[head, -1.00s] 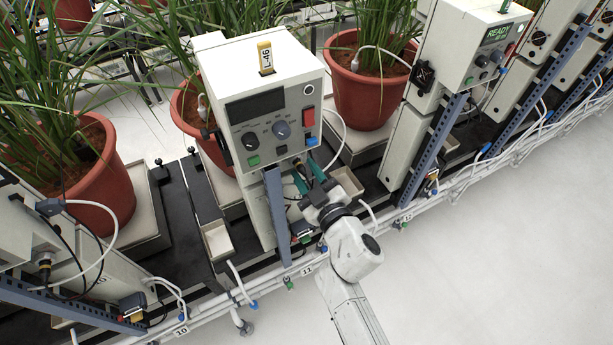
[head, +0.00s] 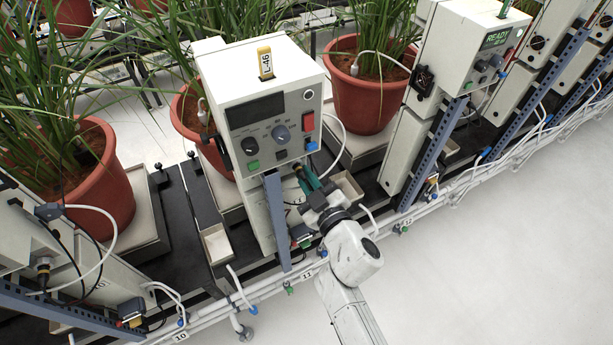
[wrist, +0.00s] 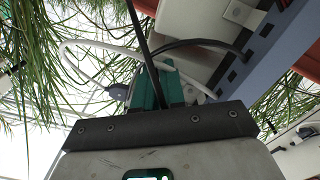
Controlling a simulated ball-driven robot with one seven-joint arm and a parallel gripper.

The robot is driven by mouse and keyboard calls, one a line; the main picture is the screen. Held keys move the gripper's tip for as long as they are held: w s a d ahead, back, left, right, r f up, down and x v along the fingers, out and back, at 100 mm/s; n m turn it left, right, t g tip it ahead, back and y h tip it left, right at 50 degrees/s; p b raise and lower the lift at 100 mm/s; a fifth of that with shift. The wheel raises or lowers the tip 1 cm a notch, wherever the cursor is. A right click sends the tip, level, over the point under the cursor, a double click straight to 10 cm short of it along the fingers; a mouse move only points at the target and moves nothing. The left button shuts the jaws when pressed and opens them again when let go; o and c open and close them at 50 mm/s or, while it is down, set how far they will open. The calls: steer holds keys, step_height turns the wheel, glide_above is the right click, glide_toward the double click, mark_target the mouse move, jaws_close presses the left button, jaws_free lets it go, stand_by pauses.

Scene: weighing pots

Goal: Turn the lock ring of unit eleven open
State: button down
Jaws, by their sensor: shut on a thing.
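Unit eleven is the pale control box (head: 262,75) with dark display, knobs and a yellow L-46 tag (head: 265,63); its number label 11 (head: 307,275) is on the rail below. My gripper (head: 303,173) is just under the box's lower right edge, its teal fingers close together. They are shut on the lock ring at the end of the dark cable connector, which they and the box almost wholly hide. In the wrist view the teal fingers (wrist: 152,86) point up past dark cables (wrist: 140,35); the ring itself cannot be made out there.
A blue-grey perforated post (head: 276,220) stands left of my gripper. A small pale tray (head: 347,187) is close on its right. White hoses and pipes run along the rail below. Potted plants (head: 360,95) stand behind. The pale floor (head: 480,270) at the lower right is clear.

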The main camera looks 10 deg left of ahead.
steer(key=shift+w+r+n+p, duration=0.1)
steer(key=shift+r+n+p, duration=0.25)
steer(key=shift+n, duration=0.45)
steer(key=shift+r, duration=0.1)
steer(key=c, duration=1.2)
jaws_free()
steer(key=shift+a, duration=0.1)
steer(key=p+v, duration=0.4)
steer(key=v, duration=0.7)
